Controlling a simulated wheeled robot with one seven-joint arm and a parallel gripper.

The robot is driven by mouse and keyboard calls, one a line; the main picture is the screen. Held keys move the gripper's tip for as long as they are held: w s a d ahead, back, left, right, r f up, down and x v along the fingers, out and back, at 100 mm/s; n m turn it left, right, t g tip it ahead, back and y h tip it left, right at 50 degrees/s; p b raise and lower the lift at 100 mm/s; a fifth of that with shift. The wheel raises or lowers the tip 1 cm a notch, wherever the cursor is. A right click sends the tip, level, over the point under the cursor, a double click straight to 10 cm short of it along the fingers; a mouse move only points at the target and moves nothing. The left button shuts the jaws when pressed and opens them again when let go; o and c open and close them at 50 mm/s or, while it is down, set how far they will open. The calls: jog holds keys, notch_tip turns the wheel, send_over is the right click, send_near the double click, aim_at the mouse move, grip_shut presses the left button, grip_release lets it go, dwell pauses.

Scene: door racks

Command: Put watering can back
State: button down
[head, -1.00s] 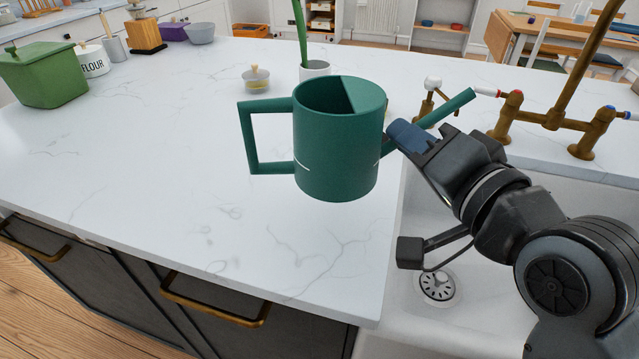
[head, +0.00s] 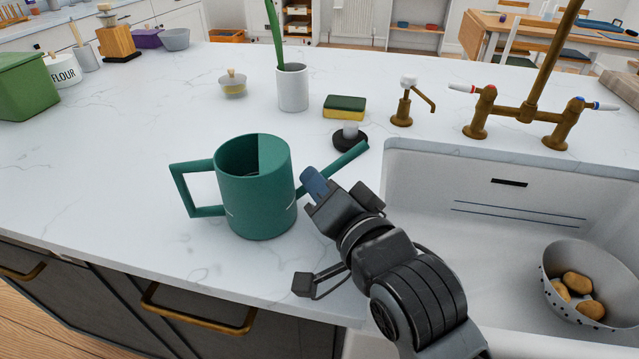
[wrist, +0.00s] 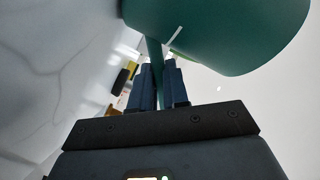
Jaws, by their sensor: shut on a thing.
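The green watering can (head: 258,200) is upright over the white countertop, its square handle on the left and its spout pointing right. My gripper (head: 318,184) is at the can's right side, shut on the spout. In the wrist view, my gripper's blue fingers (wrist: 158,88) close around the narrow green spout, with the can's body (wrist: 225,30) filling the top. I cannot tell whether the can's base touches the counter.
The white countertop (head: 120,140) is mostly clear to the left. A white pot with a plant (head: 292,90), a sponge (head: 345,107) and a black dish (head: 350,140) stand behind the can. The sink (head: 480,200), holding a bowl of potatoes (head: 592,285), is at right.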

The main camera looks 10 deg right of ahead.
jog(key=shift+f, duration=0.1)
jog(key=c, duration=1.1)
grip_release()
jog(key=b+v, duration=0.1)
jog(key=v, duration=1.1)
